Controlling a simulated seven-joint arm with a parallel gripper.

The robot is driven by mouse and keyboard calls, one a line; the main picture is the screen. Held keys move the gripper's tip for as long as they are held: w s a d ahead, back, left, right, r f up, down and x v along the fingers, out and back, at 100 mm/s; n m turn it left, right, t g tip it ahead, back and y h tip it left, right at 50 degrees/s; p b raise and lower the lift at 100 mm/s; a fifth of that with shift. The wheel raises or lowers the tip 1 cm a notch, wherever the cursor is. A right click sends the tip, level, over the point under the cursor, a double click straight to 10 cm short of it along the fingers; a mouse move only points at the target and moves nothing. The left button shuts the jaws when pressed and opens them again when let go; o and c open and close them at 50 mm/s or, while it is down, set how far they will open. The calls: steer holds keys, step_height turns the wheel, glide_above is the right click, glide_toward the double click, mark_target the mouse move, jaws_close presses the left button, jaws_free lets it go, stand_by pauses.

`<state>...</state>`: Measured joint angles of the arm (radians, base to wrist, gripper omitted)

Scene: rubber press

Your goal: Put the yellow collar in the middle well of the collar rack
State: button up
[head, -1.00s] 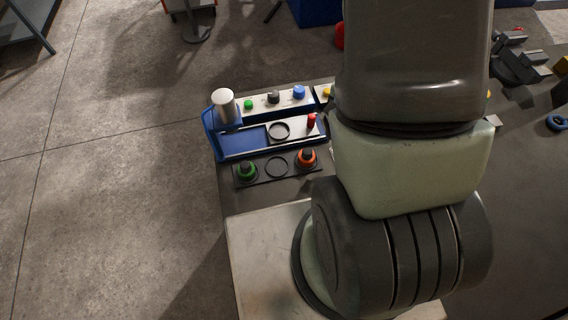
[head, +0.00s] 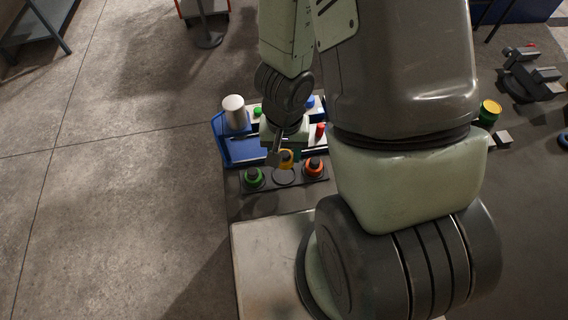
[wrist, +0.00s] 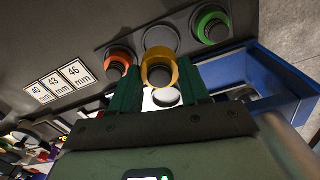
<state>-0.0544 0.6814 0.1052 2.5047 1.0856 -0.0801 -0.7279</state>
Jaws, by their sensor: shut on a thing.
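The collar rack (head: 299,180) is a dark plate near the table's left side. A green collar (head: 254,177) sits in its left well and an orange collar (head: 313,167) in its right well. The middle well (head: 284,177) is empty; it also shows in the wrist view (wrist: 161,36). My gripper (head: 283,157) is just behind the middle well. In the wrist view its green fingers are shut on the yellow collar (wrist: 159,85), a ring with a dark centre. The yellow collar (head: 287,157) is partly hidden by the gripper in the head view. Its height above the rack is hard to tell.
A blue tray (head: 243,151) stands behind the rack, with a pale cylinder (head: 234,111) at its back left. A red piece (head: 320,130) stands near its right end. Labels 40, 43 and 46 (wrist: 56,82) lie beside the rack. A yellow-and-green can (head: 489,111) is far right.

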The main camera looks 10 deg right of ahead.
mark_target(284, 153)
steer(key=shift+a+f, duration=0.1)
steer(key=shift+f, duration=2.95)
steer(key=shift+f, duration=0.2)
steer(key=o, duration=1.3)
steer(key=shift+w, duration=0.1)
steer(key=shift+r, duration=0.15)
steer(key=shift+r, duration=6.05)
